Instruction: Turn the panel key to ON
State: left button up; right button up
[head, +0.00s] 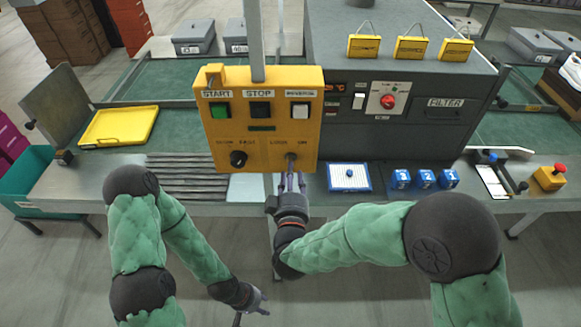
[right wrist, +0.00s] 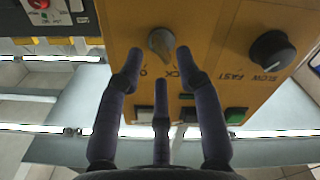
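The yellow control panel (head: 262,140) stands in the middle of the head view with START, STOP and a third button. Its grey key (head: 291,157) is at the lower right, between the LOCK and ON marks. It also shows in the right wrist view (right wrist: 160,41); its exact turn is hard to tell. My right gripper (head: 290,178) is just below the key. In the right wrist view its fingers (right wrist: 160,62) are spread, with two tips near either side of the key, not clearly touching it. My left gripper (head: 258,301) is low, empty and open, over the floor.
A black SLOW/FAST knob (head: 238,158) sits left of the key, and shows in the right wrist view (right wrist: 271,51). A dark machine (head: 400,110) stands behind to the right.

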aim_at(292, 157)
jog(key=shift+w+b, duration=0.3)
jog(key=shift+w, duration=1.5)
grip_shut()
